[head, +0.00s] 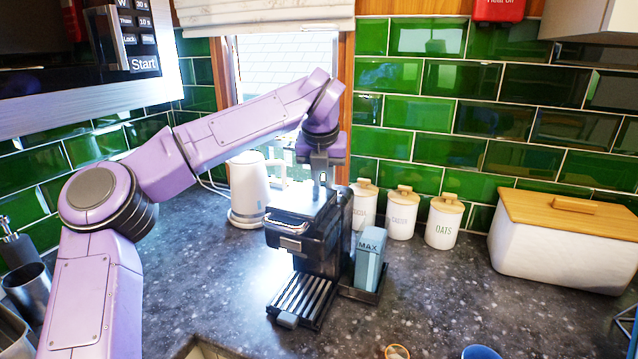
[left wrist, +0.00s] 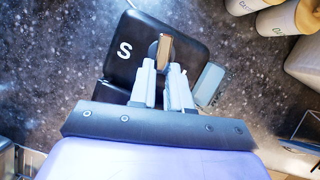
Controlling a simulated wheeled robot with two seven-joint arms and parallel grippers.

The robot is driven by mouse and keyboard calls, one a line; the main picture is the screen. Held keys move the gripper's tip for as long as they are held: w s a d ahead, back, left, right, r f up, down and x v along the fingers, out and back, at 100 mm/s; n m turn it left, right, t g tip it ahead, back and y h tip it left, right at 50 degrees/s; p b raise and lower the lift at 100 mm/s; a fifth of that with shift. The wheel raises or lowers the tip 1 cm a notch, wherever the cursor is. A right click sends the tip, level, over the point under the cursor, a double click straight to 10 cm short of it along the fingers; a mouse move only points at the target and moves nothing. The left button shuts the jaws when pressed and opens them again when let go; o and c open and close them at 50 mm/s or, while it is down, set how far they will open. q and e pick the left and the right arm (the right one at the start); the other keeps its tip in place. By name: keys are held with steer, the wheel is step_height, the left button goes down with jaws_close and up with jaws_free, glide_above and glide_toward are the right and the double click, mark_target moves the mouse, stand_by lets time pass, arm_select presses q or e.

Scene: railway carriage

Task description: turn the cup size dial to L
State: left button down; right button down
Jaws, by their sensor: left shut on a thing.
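The black coffee machine (head: 335,232) stands on the dark counter, with a slatted drip tray at its front. My left gripper (head: 322,182) points down onto its top. In the left wrist view, the gripper's pale fingers (left wrist: 163,72) are shut on the cup size dial (left wrist: 165,46), a brown bar knob on the machine's black top (left wrist: 138,35). The bar runs roughly up and down in that picture. A white S mark (left wrist: 124,50) lies to its left. No L mark shows; the fingers hide part of the top. My right gripper is not in view.
A blue-grey MAX water tank (head: 369,258) stands at the machine's right. A white kettle (head: 248,190) is behind left. Several lidded canisters (head: 402,218) and a bread bin (head: 562,243) line the wall. Counter front right is mostly clear, with a blue cup (head: 481,352) at the edge.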

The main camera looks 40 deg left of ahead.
arm_select(q)
steer(key=n, duration=0.1)
steer(key=n+y, duration=0.1)
steer(key=n, duration=0.1)
steer(key=n+g, duration=0.1)
steer(key=shift+w+d+n+y+b, duration=0.3)
steer(key=shift+w+d+n+b, duration=0.05)
steer(key=shift+d+n, duration=0.05)
stand_by(0.4)
steer(key=c, duration=1.1)
jaws_free()
steer(key=shift+w, duration=0.1)
steer(key=v, duration=1)
steer(key=shift+r, duration=0.25)
steer(key=shift+p, duration=0.3)
